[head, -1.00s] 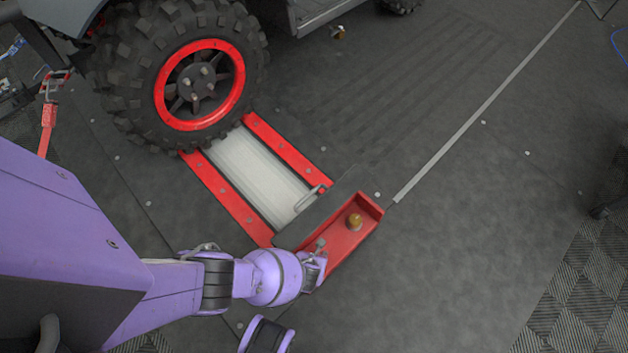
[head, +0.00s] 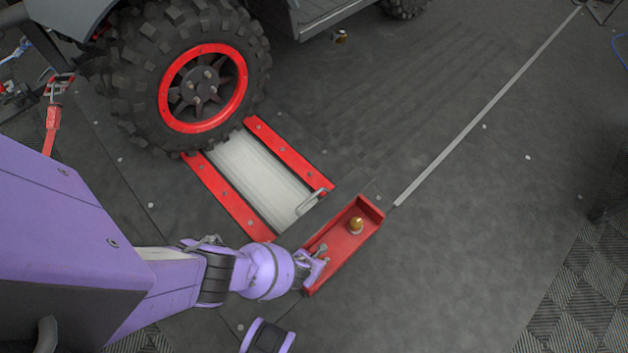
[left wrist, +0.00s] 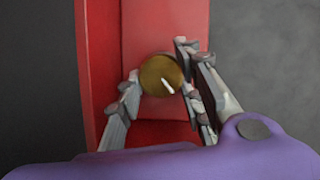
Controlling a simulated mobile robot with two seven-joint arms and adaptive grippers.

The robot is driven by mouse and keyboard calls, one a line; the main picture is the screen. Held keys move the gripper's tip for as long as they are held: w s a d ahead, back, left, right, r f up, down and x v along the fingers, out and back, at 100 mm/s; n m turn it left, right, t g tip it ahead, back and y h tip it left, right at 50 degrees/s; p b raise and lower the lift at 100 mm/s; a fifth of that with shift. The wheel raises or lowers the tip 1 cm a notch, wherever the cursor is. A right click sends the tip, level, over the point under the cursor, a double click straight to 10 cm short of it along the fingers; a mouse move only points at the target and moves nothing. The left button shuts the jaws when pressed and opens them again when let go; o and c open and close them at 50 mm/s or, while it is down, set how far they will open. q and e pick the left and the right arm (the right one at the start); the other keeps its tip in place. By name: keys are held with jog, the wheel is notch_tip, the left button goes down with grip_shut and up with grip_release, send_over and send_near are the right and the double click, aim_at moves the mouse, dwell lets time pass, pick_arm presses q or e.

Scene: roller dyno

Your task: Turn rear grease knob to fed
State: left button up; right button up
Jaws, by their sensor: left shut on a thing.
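In the left wrist view a round brass knob (left wrist: 157,75) with a white pointer mark sits in a red channel. My left gripper (left wrist: 160,80) has one finger on each side of it and is shut on it. The mark slants toward the lower right of the knob. In the head view my left gripper (head: 320,256) is at the near end of the red housing (head: 337,246), and the held knob is hidden there. A brass knob (head: 356,225) shows clear of the fingers farther along the housing. I cannot tell which is the rear one.
A metal roller (head: 255,175) in a red frame lies beside the housing, under a large tyre (head: 128,85) with a red-rimmed wheel. A metal handle (head: 311,201) stands at the roller's near end. The dark floor right of the housing is clear.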

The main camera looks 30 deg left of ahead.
pick_arm(q)
jog(key=shift+s+a+f, duration=0.15)
jog(key=shift+s+a, duration=0.05)
jog(key=shift+s, duration=0.15)
jog(key=o, duration=1.1)
jog(key=shift+w, duration=0.2)
pick_arm(e)
jog(key=shift+w+a, duration=0.1)
jog(key=shift+w, duration=0.3)
pick_arm(q)
jog(key=shift+d, duration=0.1)
jog(key=shift+w, duration=0.1)
pick_arm(e)
jog(key=shift+s, duration=0.25)
